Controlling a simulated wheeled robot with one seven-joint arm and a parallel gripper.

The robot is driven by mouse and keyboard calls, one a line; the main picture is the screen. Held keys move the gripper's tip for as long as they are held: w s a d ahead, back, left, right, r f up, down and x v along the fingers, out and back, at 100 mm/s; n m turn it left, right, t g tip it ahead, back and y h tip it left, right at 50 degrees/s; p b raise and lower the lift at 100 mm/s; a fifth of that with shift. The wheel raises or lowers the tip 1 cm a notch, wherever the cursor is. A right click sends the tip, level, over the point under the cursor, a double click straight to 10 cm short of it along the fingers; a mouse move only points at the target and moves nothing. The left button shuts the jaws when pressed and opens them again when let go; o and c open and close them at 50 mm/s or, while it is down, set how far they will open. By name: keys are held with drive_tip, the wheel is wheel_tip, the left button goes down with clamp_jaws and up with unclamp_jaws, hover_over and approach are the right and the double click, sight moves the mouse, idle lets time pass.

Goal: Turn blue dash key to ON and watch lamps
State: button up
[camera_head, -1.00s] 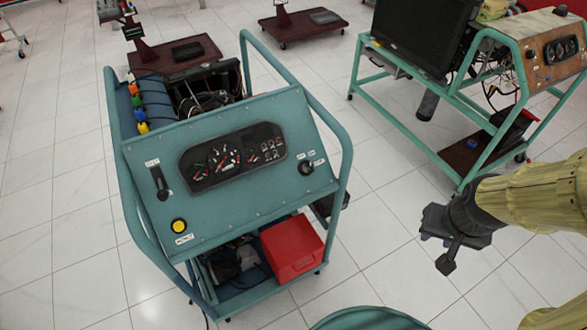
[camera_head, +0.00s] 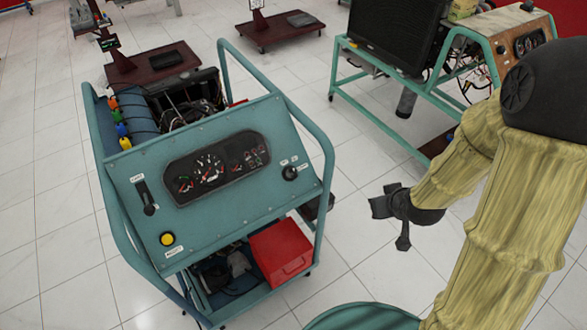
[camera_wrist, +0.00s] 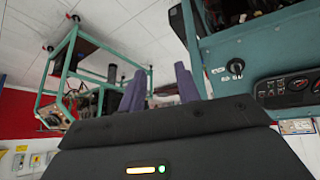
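The blue-teal engine trainer's dash panel (camera_head: 225,200) fills the left-centre of the head view. A black round key switch (camera_head: 290,173) sits at the panel's right side, and it also shows in the wrist view (camera_wrist: 236,66). The instrument cluster (camera_head: 215,168) with gauges and lamps is left of the switch; I cannot tell whether any lamp is lit. My gripper (camera_head: 378,204) is right of the panel, apart from it, over the floor. In the wrist view my gripper (camera_wrist: 159,78) has its two fingers apart with nothing between them.
A black lever (camera_head: 146,197) and a yellow button (camera_head: 167,239) are on the panel. A teal tube frame (camera_head: 326,165) borders the panel's right edge. A red box (camera_head: 281,250) is below. Another trainer (camera_head: 375,95) stands behind right. Open tiled floor lies between.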

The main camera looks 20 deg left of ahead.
sight(295, 173)
drive_tip(key=a+f+n+t+y+p, duration=0.2)
drive_tip(key=a+n+y, duration=0.2)
drive_tip(key=a+y, duration=0.4)
drive_tip(key=a, duration=0.6)
drive_tip(key=shift+s, duration=0.25)
drive_tip(key=shift+a+f, duration=0.1)
drive_tip(key=shift+f, duration=0.05)
drive_tip(key=b+x, duration=0.1)
drive_tip(key=x, duration=0.7)
drive_tip(key=b+x, duration=0.2)
drive_tip(key=x, duration=0.7)
drive_tip(key=shift+w, duration=0.35)
